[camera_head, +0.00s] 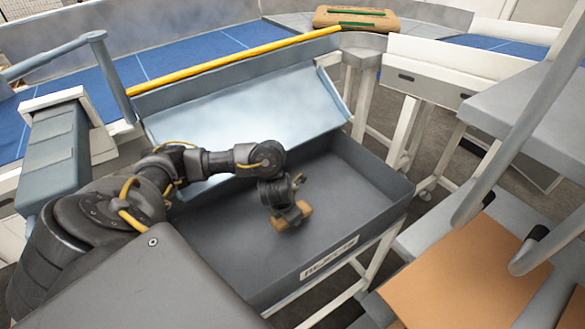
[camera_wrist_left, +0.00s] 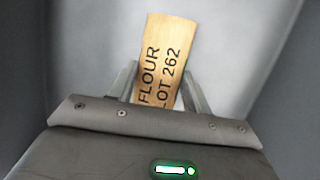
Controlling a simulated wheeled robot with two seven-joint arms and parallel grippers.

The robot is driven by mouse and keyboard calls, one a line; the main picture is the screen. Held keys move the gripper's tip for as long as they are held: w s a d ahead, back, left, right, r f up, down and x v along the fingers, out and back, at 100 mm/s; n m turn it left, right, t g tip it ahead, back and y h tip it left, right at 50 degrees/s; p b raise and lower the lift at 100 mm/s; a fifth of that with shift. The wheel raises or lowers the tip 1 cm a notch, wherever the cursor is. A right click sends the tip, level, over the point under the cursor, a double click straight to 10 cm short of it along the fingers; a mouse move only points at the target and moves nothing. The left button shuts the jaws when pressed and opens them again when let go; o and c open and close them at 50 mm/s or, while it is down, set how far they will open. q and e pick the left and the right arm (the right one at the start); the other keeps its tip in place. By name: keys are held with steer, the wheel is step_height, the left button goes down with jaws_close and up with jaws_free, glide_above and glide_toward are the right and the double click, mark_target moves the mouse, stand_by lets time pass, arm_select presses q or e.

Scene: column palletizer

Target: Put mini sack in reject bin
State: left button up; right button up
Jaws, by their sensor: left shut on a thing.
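The mini sack (camera_head: 293,215) is small and tan. In the left wrist view the sack (camera_wrist_left: 165,60) shows the print "FLOUR LOT 262". My left gripper (camera_head: 289,208) is shut on it, with one finger on each side. The reject bin (camera_head: 345,222) is a wide grey open tray with a label on its front wall that is only partly readable. The gripper and sack are over the inside of the bin, within its walls. I cannot tell how far the sack is above the floor. My right gripper does not show.
A sloped metal chute (camera_head: 250,110) rises behind the bin under a yellow bar (camera_head: 235,60). A blue conveyor (camera_head: 190,60) runs behind, with a larger tan sack (camera_head: 355,19) at the back. A grey table and a brown board (camera_head: 465,275) are at right.

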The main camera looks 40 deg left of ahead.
arm_select(q)
steer(key=shift+w+f, duration=0.2)
steer(key=shift+w, duration=0.05)
steer(key=shift+w+f, duration=0.1)
steer(key=shift+f, duration=0.15)
step_height(320, 180, down, 2)
steer(key=shift+d+f+b, duration=0.1)
steer(key=shift+f+b, duration=0.15)
steer(key=shift+b, duration=0.65)
steer(key=shift+w+f, duration=0.15)
steer(key=shift+f, duration=0.2)
steer(key=o, duration=1.1)
